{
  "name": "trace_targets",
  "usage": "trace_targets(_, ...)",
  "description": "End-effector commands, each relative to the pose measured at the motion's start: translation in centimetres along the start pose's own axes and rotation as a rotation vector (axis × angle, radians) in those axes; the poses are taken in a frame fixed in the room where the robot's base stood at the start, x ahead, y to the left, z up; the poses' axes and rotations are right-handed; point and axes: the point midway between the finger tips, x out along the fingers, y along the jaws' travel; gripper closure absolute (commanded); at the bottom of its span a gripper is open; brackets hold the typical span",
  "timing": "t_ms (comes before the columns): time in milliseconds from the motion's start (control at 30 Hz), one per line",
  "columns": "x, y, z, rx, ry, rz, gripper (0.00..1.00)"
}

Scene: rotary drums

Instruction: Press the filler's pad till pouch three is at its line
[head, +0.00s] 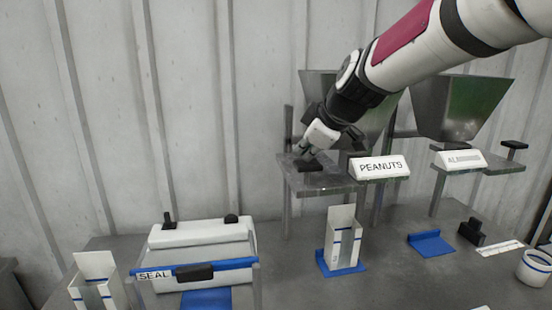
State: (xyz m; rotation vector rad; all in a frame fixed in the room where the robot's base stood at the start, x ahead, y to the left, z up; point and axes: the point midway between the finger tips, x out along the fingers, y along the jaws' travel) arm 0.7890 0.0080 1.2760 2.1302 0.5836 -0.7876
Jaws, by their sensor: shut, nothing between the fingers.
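The filler labelled PEANUTS (381,168) stands at the centre right, with a metal hopper behind my arm. Its dark pad (320,166) lies on the metal shelf left of the label. My gripper (303,153) is shut and empty, pointing down at the pad. I cannot tell whether the fingertips touch it. A white pouch (341,238) with a blue line stands open and upright on a blue holder (345,270) below this filler. Its fill level is too small to make out. No pouch shows a number.
A second filler (460,159) with a partly legible label stands at the right, above an empty blue holder (431,243). A SEAL machine (200,260) and another white pouch (97,280) are at the left. A white cup (535,268) stands at the right edge.

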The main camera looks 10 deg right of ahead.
Motion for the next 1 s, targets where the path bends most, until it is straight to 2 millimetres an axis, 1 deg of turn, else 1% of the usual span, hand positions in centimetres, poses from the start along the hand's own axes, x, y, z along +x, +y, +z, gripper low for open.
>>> trace_targets(1000, 0.69, -0.52, 0.53, 0.0, -0.002, -0.002, 1.0)
